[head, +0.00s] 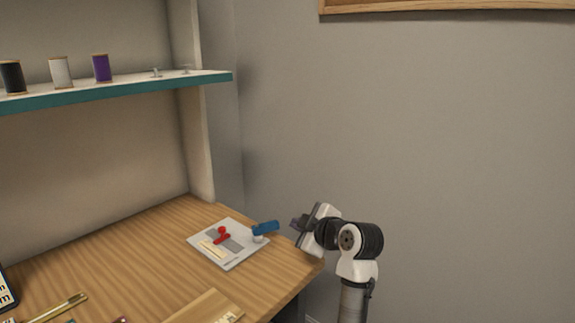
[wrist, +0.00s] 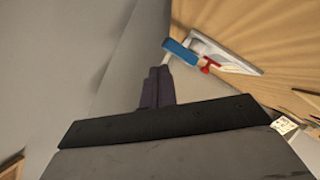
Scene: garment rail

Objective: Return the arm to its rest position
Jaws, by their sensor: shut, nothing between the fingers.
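My gripper (head: 298,222) is at the right end of the wooden table in the head view, at the end of my bent white and black arm. In the wrist view its dark fingers (wrist: 157,88) are together, with nothing seen between them. The gripper points left, toward a blue-handled thing (head: 265,227) on a light tray (head: 236,264). A gap shows between the fingertips and the blue handle in the head view. The blue handle (wrist: 180,52) shows just beyond the fingertips in the wrist view.
The tray also bears a red item (head: 222,236) and flat pieces. The wooden table (head: 130,248) holds a brass-coloured rod (head: 62,307) and a wooden board (head: 203,308) near the front. A teal-edged shelf (head: 130,90) with thread spools hangs at left. Bare grey wall (head: 430,130) stands behind my arm.

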